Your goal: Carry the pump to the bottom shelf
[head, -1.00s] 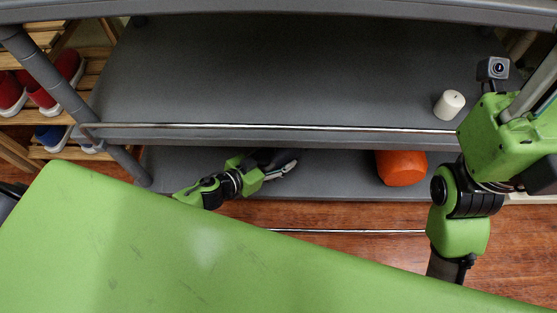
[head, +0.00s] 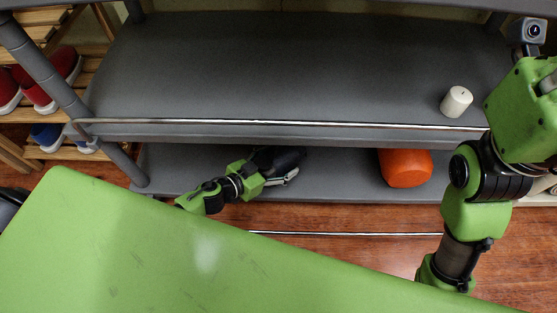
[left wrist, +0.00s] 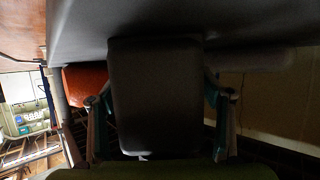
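The pump is a dark, blocky thing; it shows in the head view (head: 283,157) at the bottom shelf, partly behind my gripper, and fills the middle of the left wrist view (left wrist: 155,95). My left gripper (head: 285,178) reaches in over the bottom shelf (head: 335,175). In the left wrist view its fingers (left wrist: 157,98) lie close along both sides of the pump and look shut on it. I cannot tell whether the pump touches the shelf. My right arm is at the right of the head view, with its gripper out of view.
An orange rounded object (head: 405,168) lies on the bottom shelf, right of the pump, with free room between. A white cylinder (head: 457,101) stands on the shelf above. A metal rail (head: 280,123) runs along that shelf's front. A wooden rack with shoes (head: 50,90) stands left.

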